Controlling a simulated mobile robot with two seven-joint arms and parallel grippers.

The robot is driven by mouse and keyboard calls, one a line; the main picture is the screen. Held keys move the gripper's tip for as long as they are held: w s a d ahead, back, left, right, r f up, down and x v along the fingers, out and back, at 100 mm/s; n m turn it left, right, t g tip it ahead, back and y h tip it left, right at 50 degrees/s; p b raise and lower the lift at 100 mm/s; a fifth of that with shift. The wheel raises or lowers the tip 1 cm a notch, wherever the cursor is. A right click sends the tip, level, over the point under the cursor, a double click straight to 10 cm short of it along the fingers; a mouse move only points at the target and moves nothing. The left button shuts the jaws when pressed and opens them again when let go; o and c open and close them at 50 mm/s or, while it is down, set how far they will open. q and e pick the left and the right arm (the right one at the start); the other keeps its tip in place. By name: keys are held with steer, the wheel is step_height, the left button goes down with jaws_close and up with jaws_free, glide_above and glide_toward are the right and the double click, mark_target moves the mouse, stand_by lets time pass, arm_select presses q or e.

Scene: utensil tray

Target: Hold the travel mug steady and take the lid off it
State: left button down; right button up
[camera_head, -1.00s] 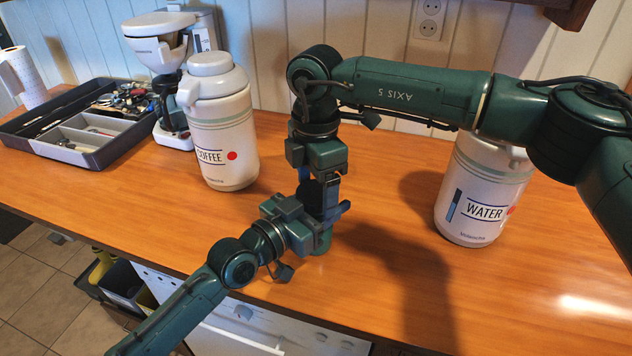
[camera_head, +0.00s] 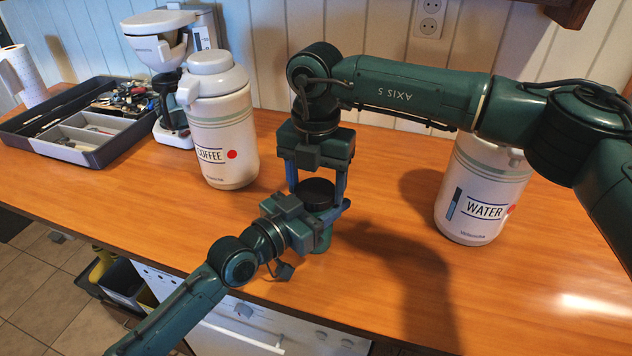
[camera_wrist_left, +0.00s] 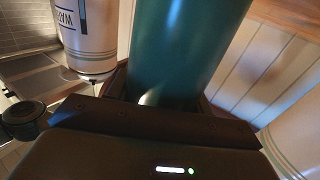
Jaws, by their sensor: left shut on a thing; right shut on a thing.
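The travel mug (camera_head: 321,243) is green and stands upright near the front of the wooden counter, mostly hidden by my grippers. It also shows as a green cylinder in the left wrist view (camera_wrist_left: 180,45). Its dark round lid (camera_head: 316,190) is at its top; I see no gap between lid and mug. My left gripper (camera_head: 328,216) comes in from the lower left and is shut on the mug's body. My right gripper (camera_head: 318,192) points down from above and is shut on the lid, one finger on each side.
A white coffee jug (camera_head: 222,135) stands left of the grippers, and a white water jug (camera_head: 470,210) stands to the right under my right arm. A coffee maker (camera_head: 160,50) and a grey utensil tray (camera_head: 95,155) are at the back left. The counter's right front is clear.

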steer(key=shift+n, duration=0.8)
steer(key=o, duration=1.1)
steer(key=shift+a+r, duration=0.1)
